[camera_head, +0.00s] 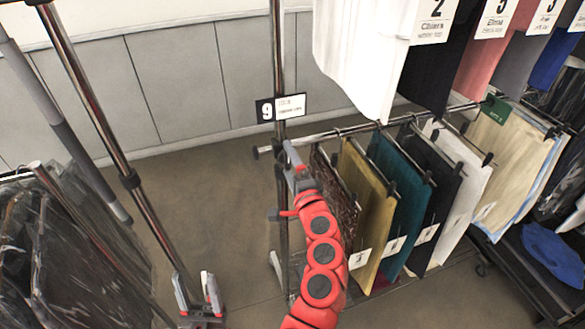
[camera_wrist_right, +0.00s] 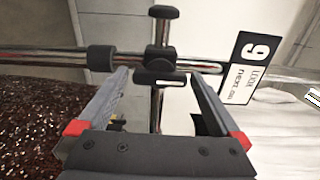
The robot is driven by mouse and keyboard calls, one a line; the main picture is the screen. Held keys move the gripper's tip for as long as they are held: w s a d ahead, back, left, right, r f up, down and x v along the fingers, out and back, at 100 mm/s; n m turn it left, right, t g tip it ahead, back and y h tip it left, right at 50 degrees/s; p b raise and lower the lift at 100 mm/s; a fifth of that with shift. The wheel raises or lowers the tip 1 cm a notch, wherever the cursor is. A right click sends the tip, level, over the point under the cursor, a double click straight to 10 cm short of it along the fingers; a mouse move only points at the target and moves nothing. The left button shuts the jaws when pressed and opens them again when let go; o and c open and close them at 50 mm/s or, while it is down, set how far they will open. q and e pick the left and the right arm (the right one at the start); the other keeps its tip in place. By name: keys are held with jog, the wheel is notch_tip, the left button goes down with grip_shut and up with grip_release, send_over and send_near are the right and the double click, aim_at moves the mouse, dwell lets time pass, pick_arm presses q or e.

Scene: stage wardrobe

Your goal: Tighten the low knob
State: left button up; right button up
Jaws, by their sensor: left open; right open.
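A clamp (camera_wrist_right: 158,58) joins the low rail to the chrome upright in the right wrist view. A dark knob (camera_wrist_right: 161,77) with a flat bar-shaped head faces the camera there. My right gripper (camera_wrist_right: 160,82) is open, with one finger on each side of the knob; I cannot tell whether they touch it. In the head view my right gripper (camera_head: 293,160) is at the upright, just below the number 9 sign (camera_head: 281,107), and covers the knob. My left gripper (camera_head: 196,287) is open and empty at the lower left, away from the upright.
The low rail (camera_head: 325,135) carries several hanging garments, a yellow one (camera_head: 361,200) among them, close to the right of my right arm. White garments (camera_head: 362,50) hang above. Dark covered garments (camera_head: 70,250) stand at left. The floor between is clear.

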jog(key=p+v, duration=0.8)
jog(key=v, duration=0.9)
jog(key=shift+s, duration=0.2)
